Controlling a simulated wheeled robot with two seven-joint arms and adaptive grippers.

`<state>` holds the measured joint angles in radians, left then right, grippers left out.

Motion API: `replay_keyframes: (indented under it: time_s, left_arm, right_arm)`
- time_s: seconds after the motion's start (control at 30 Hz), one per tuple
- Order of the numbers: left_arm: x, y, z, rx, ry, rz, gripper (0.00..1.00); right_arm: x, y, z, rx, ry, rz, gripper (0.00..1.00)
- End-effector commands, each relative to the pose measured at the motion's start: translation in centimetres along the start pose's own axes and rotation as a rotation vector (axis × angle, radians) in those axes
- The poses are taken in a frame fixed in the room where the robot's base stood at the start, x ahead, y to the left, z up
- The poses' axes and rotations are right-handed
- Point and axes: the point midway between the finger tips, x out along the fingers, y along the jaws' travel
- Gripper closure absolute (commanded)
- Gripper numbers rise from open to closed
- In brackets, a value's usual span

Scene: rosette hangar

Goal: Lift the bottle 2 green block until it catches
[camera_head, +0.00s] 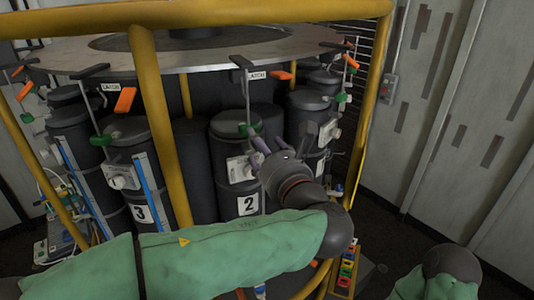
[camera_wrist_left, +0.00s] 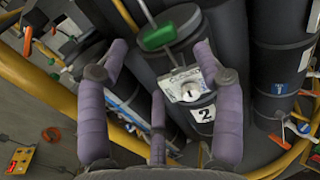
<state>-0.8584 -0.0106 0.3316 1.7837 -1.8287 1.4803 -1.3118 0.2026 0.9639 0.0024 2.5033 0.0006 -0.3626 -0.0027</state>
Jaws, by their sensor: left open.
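Bottle 2 (camera_head: 228,185) is a black cylinder with a white "2" label, standing upright under the metal ring. Its green block (camera_head: 250,128) sits at the bottle's top, on a thin rod hanging from the ring. In the left wrist view, the green block (camera_wrist_left: 158,36) lies beyond the fingers, with a white panel (camera_wrist_left: 187,84) and the "2" label below it. My left gripper (camera_head: 260,146) is just right of and below the block. Its purple fingers (camera_wrist_left: 160,60) are spread, with nothing held between them. My right gripper is out of the picture.
Yellow posts (camera_head: 160,110) and a yellow rail surround the bottles. The metal ring (camera_head: 200,58) above carries "LATCH" labels and orange tabs (camera_head: 282,75). Bottle 3 (camera_head: 140,180) and other black bottles with green blocks stand close on both sides.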

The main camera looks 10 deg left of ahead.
Motion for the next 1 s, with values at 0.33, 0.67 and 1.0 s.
replay_keyframes:
  time_s: [0.33, 0.67, 1.0]
  left_arm:
    - [2.5, 0.0, -0.1, 0.001, 0.0, 0.002, 0.33]
    - [4.7, 0.0, 0.0, 0.0, 0.0, 0.001, 0.33]
    - [7.0, 0.0, 0.0, 0.0, 0.001, 0.002, 0.33]
  right_arm:
    - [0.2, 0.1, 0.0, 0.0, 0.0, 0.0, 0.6]
    - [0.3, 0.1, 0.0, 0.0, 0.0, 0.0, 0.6]
    - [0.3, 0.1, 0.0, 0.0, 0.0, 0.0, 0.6]
